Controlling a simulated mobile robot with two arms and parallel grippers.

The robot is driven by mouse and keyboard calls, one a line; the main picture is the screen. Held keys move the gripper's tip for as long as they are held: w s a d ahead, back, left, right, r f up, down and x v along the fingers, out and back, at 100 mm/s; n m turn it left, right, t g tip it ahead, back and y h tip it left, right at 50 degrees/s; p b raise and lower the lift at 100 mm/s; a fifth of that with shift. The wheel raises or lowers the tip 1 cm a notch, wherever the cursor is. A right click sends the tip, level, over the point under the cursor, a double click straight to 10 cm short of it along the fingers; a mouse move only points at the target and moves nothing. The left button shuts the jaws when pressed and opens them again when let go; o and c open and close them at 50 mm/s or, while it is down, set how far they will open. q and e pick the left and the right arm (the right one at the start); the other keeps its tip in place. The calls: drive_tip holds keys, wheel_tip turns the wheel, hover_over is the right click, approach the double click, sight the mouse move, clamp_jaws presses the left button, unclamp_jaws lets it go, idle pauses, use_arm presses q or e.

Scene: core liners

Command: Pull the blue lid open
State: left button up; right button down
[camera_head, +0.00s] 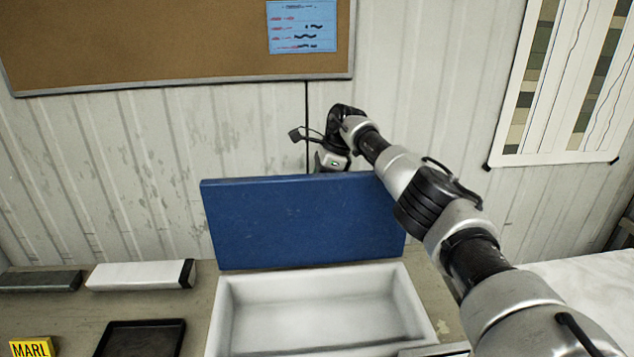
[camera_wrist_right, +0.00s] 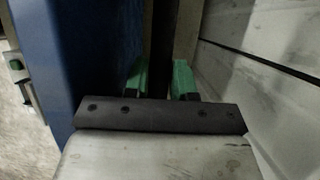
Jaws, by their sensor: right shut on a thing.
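The blue lid (camera_head: 300,220) stands upright, raised at the back edge of the open white box (camera_head: 320,310), whose pale inside shows empty. My right arm reaches over from the right. Its gripper (camera_head: 332,165) is at the lid's top edge, on the wall side, and the fingertips are hidden there. In the right wrist view the gripper's green-tipped fingers (camera_wrist_right: 160,80) are a little apart with a dark strip between them. The blue lid (camera_wrist_right: 85,60) fills the left of that view, close beside the fingers. The exact contact is hard to see. My left gripper is out of view.
A ribbed wall stands close behind the lid, with a cork board (camera_head: 150,45) above. A white-topped block (camera_head: 140,275), a dark bar (camera_head: 40,282), a black tray (camera_head: 142,338) and a yellow MARL block (camera_head: 32,347) lie left of the box. A white surface (camera_head: 590,290) lies right.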

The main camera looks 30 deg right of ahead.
drive_tip(key=shift+w+d+f, duration=0.2)
drive_tip(key=shift+w+d, duration=0.05)
drive_tip(key=shift+w, duration=0.25)
drive_tip(key=c, duration=1.1)
unclamp_jaws()
drive_tip(key=shift+w+f, duration=0.1)
drive_tip(key=shift+f, duration=0.05)
drive_tip(key=shift+o, duration=0.6)
drive_tip(key=shift+w+d+f, duration=0.15)
drive_tip(key=shift+w+f, duration=0.05)
drive_tip(key=shift+w, duration=0.15)
drive_tip(key=p+v, duration=0.3)
drive_tip(key=v, duration=0.8)
drive_tip(key=shift+s, duration=0.2)
